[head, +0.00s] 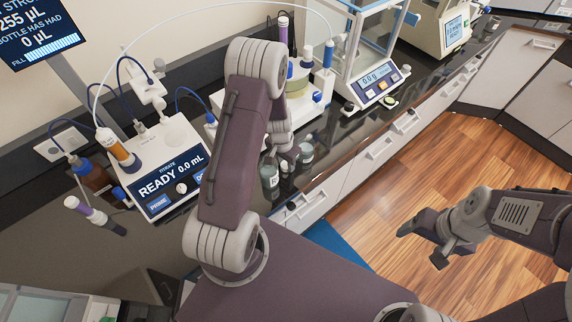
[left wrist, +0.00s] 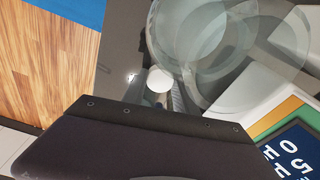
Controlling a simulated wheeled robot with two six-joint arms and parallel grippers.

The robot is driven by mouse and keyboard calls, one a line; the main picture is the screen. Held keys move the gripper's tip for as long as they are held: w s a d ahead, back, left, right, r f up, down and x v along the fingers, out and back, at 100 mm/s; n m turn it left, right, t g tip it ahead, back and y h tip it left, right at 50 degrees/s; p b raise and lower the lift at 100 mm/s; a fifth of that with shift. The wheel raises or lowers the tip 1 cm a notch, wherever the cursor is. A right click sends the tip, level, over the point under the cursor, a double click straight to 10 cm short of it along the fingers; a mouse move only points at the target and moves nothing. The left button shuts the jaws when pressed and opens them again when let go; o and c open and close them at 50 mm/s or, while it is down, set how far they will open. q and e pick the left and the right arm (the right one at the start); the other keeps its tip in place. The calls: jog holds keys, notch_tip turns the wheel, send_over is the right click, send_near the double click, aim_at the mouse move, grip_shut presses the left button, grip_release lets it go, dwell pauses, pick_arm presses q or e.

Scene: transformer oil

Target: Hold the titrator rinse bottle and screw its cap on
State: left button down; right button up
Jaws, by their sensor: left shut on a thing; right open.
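My left gripper (head: 288,154) points down at the counter's front edge, among small bottles. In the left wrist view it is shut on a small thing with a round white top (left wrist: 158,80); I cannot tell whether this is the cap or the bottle. A small dark glass bottle with a pale label (head: 270,180) stands just left of the gripper. A grey-green jar (head: 305,153) stands just right of it. I cannot tell which one is the rinse bottle. My right gripper (head: 430,248) is open and empty over the floor, right of the counter.
A large clear glass vessel (left wrist: 205,40) is close beside the left gripper. The titrator (head: 165,168) stands to the left, the balance (head: 378,90) to the right. A small dark round thing (head: 291,206) is by the counter edge.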

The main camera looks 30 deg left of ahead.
aim_at(286, 165)
pick_arm(q)
jog(key=shift+r, duration=0.1)
notch_tip(286, 165, up, 10)
dwell(0.4)
